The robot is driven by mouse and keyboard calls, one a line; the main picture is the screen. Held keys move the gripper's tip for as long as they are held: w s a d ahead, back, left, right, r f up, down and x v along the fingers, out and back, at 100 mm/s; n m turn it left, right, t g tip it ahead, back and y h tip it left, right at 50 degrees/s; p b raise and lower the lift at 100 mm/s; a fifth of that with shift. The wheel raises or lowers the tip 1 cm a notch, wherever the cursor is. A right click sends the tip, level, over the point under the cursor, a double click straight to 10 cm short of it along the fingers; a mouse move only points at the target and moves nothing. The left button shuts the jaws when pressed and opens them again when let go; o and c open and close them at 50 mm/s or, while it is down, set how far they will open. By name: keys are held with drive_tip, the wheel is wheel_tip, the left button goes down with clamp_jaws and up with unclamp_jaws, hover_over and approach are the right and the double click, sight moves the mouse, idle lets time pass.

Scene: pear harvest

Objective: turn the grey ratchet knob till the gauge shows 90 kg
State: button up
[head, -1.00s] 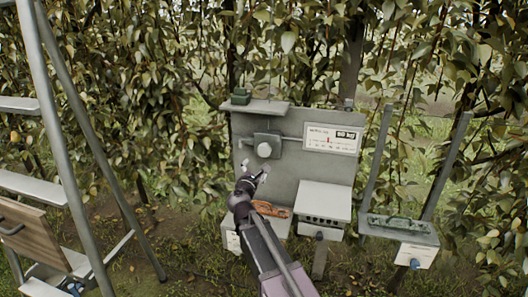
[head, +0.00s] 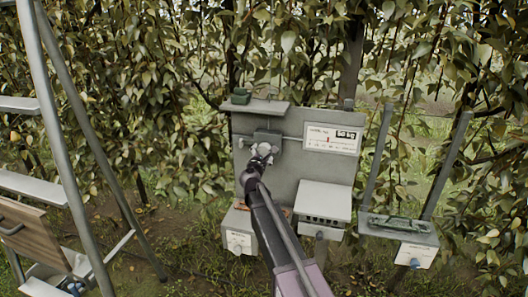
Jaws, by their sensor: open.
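The grey ratchet knob sits on the front of a grey block (head: 268,135) on the upright grey panel (head: 322,168). My gripper (head: 263,151) is open in front of the knob and hides most of it. I cannot tell whether the fingers touch it or lie around it. A thin rod runs right from the block to the white gauge (head: 331,139). The gauge has a red pointer left of mid-scale and a dark readout (head: 346,135) that looks like 50 kg, but it is small and blurred.
A small green object (head: 240,96) sits on a ledge (head: 262,107) above the block. A grey-white box (head: 325,199) juts out below the gauge. A shelf with a green item (head: 399,223) stands right. A ladder (head: 70,140) stands left; foliage is behind.

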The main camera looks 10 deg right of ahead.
drive_tip(key=shift+x, duration=0.95)
drive_tip(key=c, duration=1)
drive_tip(key=shift+m, duration=0.4)
drive_tip(key=m, duration=0.6)
drive_tip(key=shift+a+r, duration=0.1)
drive_tip(key=m, duration=0.6)
drive_tip(key=shift+r+m+h, duration=0.1)
drive_tip(key=shift+m+h, duration=0.2)
drive_tip(key=shift+h, duration=0.1)
